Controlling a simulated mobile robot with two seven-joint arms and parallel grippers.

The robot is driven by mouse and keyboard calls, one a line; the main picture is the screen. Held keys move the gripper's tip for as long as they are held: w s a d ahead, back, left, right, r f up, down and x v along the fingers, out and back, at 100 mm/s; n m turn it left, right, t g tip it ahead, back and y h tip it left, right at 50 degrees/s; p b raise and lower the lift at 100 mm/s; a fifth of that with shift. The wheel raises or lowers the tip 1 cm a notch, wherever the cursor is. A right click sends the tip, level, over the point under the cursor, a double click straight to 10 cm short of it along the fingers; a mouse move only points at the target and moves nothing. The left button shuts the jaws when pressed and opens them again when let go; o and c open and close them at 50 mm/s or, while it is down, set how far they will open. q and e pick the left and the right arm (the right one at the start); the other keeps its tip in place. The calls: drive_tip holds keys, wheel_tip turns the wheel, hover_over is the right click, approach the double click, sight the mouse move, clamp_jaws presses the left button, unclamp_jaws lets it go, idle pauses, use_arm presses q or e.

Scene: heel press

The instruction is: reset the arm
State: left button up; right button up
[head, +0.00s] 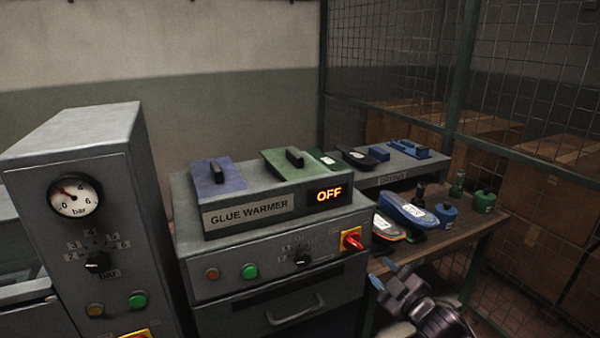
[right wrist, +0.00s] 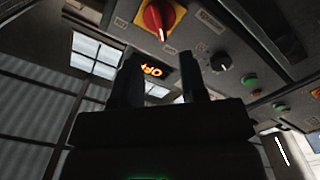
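My right gripper (head: 382,272) is at the lower right of the head view, in front of the wooden bench and right of the glue warmer's cabinet. Its two fingers are apart with nothing between them. The right wrist view shows the same open fingers (right wrist: 160,82), with the upside-down lit OFF display (right wrist: 153,69) behind them. The red and yellow rotary switch (right wrist: 160,17) is above them in that view, apart from the fingers. My left gripper is not in view.
The glue warmer (head: 288,208) reads OFF and has two lidded wells. A grey press cabinet (head: 78,155) with a gauge stands left. The wooden bench (head: 455,233) holds shoe soles, bottles and blue and green pots. A wire mesh fence (head: 520,90) closes the right side.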

drive_tip(key=s+d+f+m+g+h, duration=0.2)
drive_tip(key=s+f+m, duration=0.3)
drive_tip(key=s+f, duration=0.5)
drive_tip(key=s+d+f+m+g+h, duration=0.2)
drive_tip(key=s+f+m, duration=0.4)
drive_tip(key=s, duration=1.1)
wheel_tip(320, 180, down, 4)
drive_tip(key=shift+s+g+h, duration=0.15)
drive_tip(key=shift+g+h, duration=0.45)
drive_tip(key=shift+h, duration=0.4)
drive_tip(key=shift+o, duration=0.2)
